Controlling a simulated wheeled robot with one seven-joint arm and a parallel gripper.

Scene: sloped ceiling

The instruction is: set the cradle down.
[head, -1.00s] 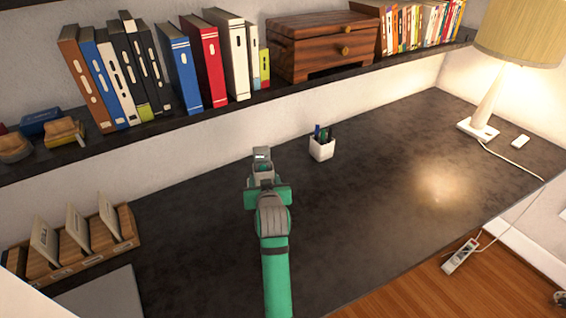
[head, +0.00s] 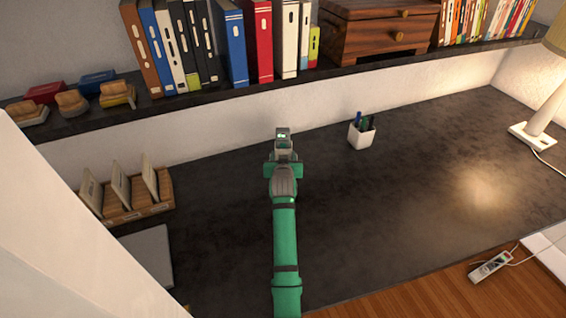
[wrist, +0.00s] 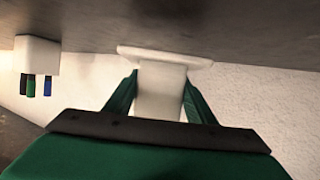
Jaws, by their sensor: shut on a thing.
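The cradle (wrist: 160,92) is a pale piece with a stem and a wide flat plate. In the wrist view, which looks upside down, its stem is between my green fingers and the plate is on the desk side. My gripper (wrist: 158,98) is shut on it. In the head view my gripper (head: 283,157) is over the back part of the dark desk (head: 390,210), near the wall, with the cradle (head: 282,134) showing small and grey beyond it, a green light on it. I cannot tell whether the plate touches the desk.
A white pen pot (head: 361,136) stands right of my gripper. A wooden rack (head: 140,211) with upright cards and a grey flat panel (head: 148,253) are at left. A shelf (head: 215,98) with books runs above. A lamp (head: 535,130) stands far right. The desk between is clear.

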